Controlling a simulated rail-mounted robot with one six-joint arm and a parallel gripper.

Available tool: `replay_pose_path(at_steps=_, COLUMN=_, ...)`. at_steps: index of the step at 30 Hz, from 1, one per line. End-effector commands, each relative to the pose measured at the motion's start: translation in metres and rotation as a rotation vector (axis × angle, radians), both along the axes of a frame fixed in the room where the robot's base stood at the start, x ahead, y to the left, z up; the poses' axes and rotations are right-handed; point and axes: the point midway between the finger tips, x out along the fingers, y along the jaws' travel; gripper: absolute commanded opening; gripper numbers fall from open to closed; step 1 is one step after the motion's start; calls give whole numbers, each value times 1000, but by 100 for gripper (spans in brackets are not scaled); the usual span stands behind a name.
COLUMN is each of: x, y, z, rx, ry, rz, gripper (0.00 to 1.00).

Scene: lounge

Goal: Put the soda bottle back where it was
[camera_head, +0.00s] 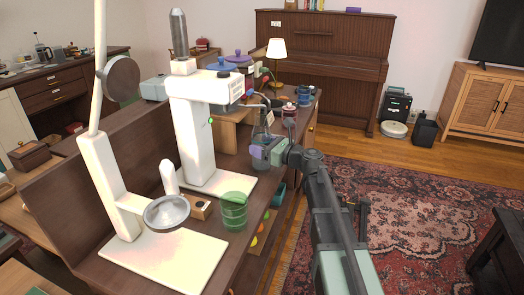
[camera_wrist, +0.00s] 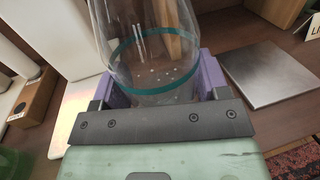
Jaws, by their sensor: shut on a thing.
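A clear bottle with a teal band, which I take for the soda bottle (camera_wrist: 150,62), is between the two purple fingers of my gripper (camera_wrist: 163,84) in the wrist view. My gripper is shut on it, and the bottle is roughly upright. Its top is cut off in that view. In the head view the bottle (camera_head: 261,132) is by the right side of the white machine, over the wooden counter, with my gripper (camera_head: 262,151) around its lower part. I cannot tell whether its base touches the counter.
A white machine (camera_head: 195,130) stands left of the bottle, and a second white stand (camera_head: 105,185) is nearer. A green cup (camera_head: 234,211) stands on the counter in front. A flat grey square plate (camera_wrist: 266,73) lies right of the bottle. A lamp (camera_head: 276,52) and several containers are behind.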

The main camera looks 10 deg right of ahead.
Motion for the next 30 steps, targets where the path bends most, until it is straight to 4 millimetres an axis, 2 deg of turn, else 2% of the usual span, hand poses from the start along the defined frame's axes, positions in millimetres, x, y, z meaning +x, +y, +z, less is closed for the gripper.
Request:
replay_pose_path(at_steps=4, x=0, y=0, z=-4, rx=1, ry=-1, rz=0, gripper=24)
replay_pose_path(at_steps=5, x=0, y=0, z=-4, rx=0, ry=0, rz=0, gripper=70)
replay_pose_path(at_steps=9, x=0, y=0, z=-2, rx=0, ry=0, rz=0, gripper=91)
replay_pose_path(at_steps=10, x=0, y=0, z=-2, rx=0, ry=0, rz=0, gripper=94)
replay_pose_path(at_steps=20, x=-2, y=-2, z=2, rx=0, ry=0, rz=-1, gripper=94)
replay_pose_path(at_steps=23, x=-16, y=-15, z=1, rx=0, ry=0, rz=-3, gripper=94)
replay_pose_path(at_steps=30, x=-61, y=-60, z=0, rx=0, ry=0, rz=-4, gripper=94)
